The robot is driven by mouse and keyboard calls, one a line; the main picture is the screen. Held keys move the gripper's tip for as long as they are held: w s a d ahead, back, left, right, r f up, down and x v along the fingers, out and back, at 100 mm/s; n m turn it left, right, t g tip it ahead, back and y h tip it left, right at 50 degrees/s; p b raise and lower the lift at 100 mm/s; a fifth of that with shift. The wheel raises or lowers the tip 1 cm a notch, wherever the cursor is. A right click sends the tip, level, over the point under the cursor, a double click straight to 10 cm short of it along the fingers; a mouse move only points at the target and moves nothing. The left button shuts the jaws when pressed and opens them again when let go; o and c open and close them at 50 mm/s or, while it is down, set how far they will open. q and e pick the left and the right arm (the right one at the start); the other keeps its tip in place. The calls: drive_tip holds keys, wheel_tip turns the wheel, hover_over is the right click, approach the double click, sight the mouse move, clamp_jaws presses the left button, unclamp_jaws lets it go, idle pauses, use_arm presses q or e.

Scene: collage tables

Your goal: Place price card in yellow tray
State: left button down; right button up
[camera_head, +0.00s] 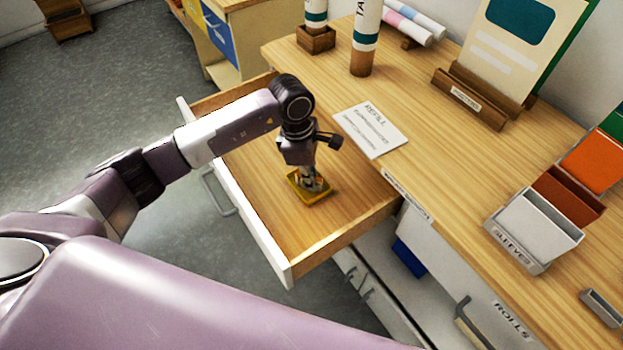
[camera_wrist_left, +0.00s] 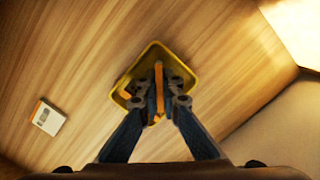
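A small yellow tray (camera_head: 325,199) lies on the floor of the open drawer; it also shows in the left wrist view (camera_wrist_left: 119,96). My left gripper (camera_head: 312,182) points down over the tray, its fingertips at or just above it. In the left wrist view the left gripper (camera_wrist_left: 158,95) is closed around a thin upright orange piece (camera_wrist_left: 158,78), which looks like a price card seen edge-on; its face is hidden. Whether it touches the tray floor is unclear. A small white card with an orange edge (camera_wrist_left: 48,117) lies flat in the drawer beside the tray. My right gripper is out of view.
The wooden drawer (camera_head: 262,215) stands open, with free floor around the tray. On the desk (camera_head: 430,130) are a REFILL sheet (camera_head: 371,129), a menu stand (camera_head: 470,97), a white SLEEVES holder (camera_head: 535,228) and rolls. A cabinet (camera_head: 245,40) stands behind the drawer.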

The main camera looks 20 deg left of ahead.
use_arm(q)
drive_tip(key=c, duration=2.4)
unclamp_jaws()
drive_tip(key=r+p, duration=0.2)
drive_tip(key=r, duration=0.1)
drive_tip(key=a+r+p, duration=0.1)
drive_tip(key=r+p, duration=0.1)
drive_tip(key=r, duration=0.2)
drive_tip(key=r+p, duration=0.2)
drive_tip(key=r, duration=0.1)
drive_tip(key=shift+a+r, duration=0.3)
drive_tip(key=shift+r, duration=0.05)
drive_tip(key=shift+s+a+r+p, duration=0.1)
drive_tip(key=shift+r+p, duration=0.25)
drive_tip(key=shift+r, duration=0.35)
